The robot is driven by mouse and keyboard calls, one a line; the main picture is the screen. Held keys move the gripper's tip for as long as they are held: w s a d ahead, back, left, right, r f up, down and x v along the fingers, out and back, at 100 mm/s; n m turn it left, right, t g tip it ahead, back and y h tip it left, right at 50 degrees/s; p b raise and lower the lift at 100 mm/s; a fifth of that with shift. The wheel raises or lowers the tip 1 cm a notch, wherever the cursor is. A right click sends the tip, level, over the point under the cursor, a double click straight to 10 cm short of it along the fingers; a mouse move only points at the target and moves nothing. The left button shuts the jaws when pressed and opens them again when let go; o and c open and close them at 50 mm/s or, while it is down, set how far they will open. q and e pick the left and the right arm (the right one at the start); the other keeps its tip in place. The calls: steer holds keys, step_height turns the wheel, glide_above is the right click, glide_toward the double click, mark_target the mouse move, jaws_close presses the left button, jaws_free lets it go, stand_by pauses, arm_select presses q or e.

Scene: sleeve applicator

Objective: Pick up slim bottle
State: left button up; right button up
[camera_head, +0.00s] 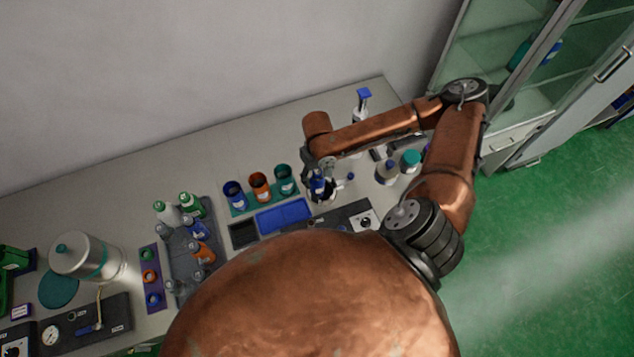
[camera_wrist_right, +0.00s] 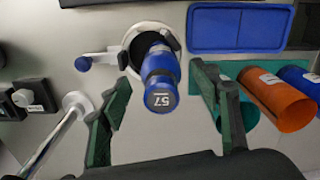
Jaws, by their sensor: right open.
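A slim blue bottle (camera_wrist_right: 161,75) with "57" on its cap stands in a round white holder with a dark opening (camera_wrist_right: 140,35) in the right wrist view. In the head view the bottle (camera_head: 318,184) is partly hidden by my right gripper (camera_head: 322,172). In the right wrist view my right gripper (camera_wrist_right: 163,85) is open, with one finger on each side of the bottle and visible gaps between. The bottle's lower part is inside the holder and hidden. My left gripper is not in view.
Blue, orange and teal cups (camera_head: 259,185) stand in a rack left of the bottle, behind a blue tray (camera_head: 283,216). Bottles (camera_head: 387,172) stand to the right, and a blue-topped bottle (camera_head: 362,103) at the back. A grey rack (camera_head: 180,245) of bottles is at left.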

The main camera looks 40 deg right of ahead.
steer(key=shift+f, duration=1.8)
steer(key=shift+c, duration=0.7)
steer(key=c, duration=1.4)
steer(key=shift+o, duration=0.2)
steer(key=shift+w, duration=0.1)
